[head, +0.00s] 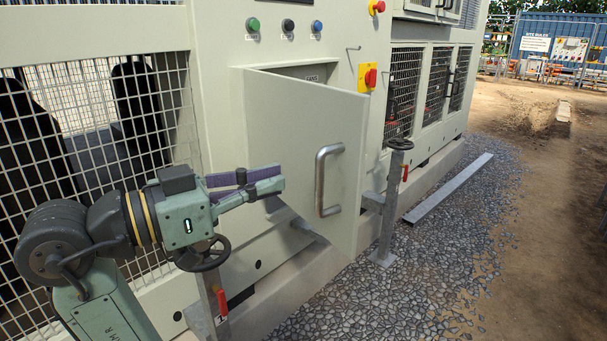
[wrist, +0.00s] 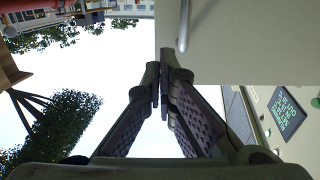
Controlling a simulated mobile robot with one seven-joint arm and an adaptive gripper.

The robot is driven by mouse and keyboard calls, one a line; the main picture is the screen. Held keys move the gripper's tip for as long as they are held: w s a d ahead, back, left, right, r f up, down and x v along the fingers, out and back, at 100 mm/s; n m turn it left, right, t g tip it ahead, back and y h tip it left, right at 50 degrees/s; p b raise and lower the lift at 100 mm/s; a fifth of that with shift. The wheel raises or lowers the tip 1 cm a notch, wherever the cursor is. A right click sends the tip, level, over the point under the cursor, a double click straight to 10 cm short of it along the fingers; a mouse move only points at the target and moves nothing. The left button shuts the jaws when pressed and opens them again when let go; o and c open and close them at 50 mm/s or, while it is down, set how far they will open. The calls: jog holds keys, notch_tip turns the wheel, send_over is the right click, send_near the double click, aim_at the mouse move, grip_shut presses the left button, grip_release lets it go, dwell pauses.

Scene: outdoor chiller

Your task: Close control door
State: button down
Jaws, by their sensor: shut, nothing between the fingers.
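The control door (head: 300,145) is a pale grey-green panel on the chiller cabinet, standing ajar with its free edge swung out to the right. A curved grey handle (head: 322,180) is on its outer face. My gripper (head: 280,184) is shut and empty, in front of the door's outer face at its left part, left of the handle. In the wrist view my gripper (wrist: 164,75) has its fingertips together near the edge of the door (wrist: 235,40), with the handle (wrist: 183,25) just above. I cannot tell whether the fingertips touch the door.
A valve post with a handwheel (head: 398,143) stands right of the door. Another handwheel (head: 203,253) is below my gripper. A red and yellow switch (head: 368,77) is beside the door's top. Gravel (head: 440,240) lies open at right.

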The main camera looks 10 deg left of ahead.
aim_at(356, 159)
jog(key=p+x, duration=0.3)
jog(key=x, duration=1)
